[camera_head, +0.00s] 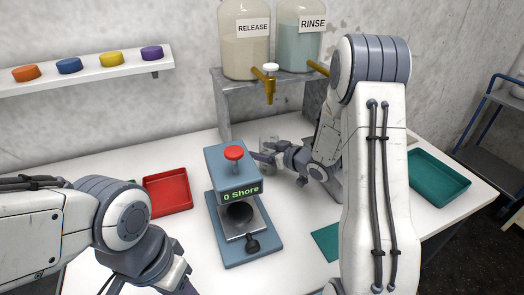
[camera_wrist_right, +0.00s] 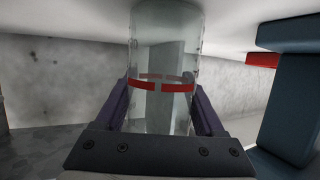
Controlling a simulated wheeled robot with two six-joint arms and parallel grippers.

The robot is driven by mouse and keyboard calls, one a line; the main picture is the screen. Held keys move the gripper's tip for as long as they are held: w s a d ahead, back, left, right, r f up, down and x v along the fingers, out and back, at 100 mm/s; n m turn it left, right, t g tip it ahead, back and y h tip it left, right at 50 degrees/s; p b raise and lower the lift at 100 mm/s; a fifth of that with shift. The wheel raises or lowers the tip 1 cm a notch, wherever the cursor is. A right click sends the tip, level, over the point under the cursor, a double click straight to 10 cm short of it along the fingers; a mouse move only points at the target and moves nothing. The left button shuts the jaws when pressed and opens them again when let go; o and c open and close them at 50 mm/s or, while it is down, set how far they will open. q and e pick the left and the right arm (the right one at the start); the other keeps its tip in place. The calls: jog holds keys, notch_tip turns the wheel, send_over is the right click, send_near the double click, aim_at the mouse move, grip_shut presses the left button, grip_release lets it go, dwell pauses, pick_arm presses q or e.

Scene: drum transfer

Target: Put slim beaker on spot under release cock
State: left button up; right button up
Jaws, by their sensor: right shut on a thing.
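The slim beaker (camera_head: 268,146) is clear glass and faint in the head view, beyond the blue tester and below the release cock (camera_head: 269,85). In the right wrist view the beaker (camera_wrist_right: 165,60) shows a red band and stands between the two fingers. My right gripper (camera_head: 261,157) is shut on it. I cannot tell whether the beaker touches the table. The spot under the cock cannot be made out. My left gripper is at the bottom edge of the head view, its fingers not visible.
The blue tester (camera_head: 232,232) with a red knob stands just in front of the beaker. The grey stand (camera_head: 224,102) bears the RELEASE (camera_head: 245,50) and RINSE (camera_head: 297,48) bottles. A red tray (camera_head: 168,192) is left, a teal tray (camera_head: 435,178) right.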

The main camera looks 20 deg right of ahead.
jog(key=shift+f, duration=0.15)
jog(key=o, duration=1.5)
jog(key=shift+c, duration=0.2)
jog(key=v, duration=1.2)
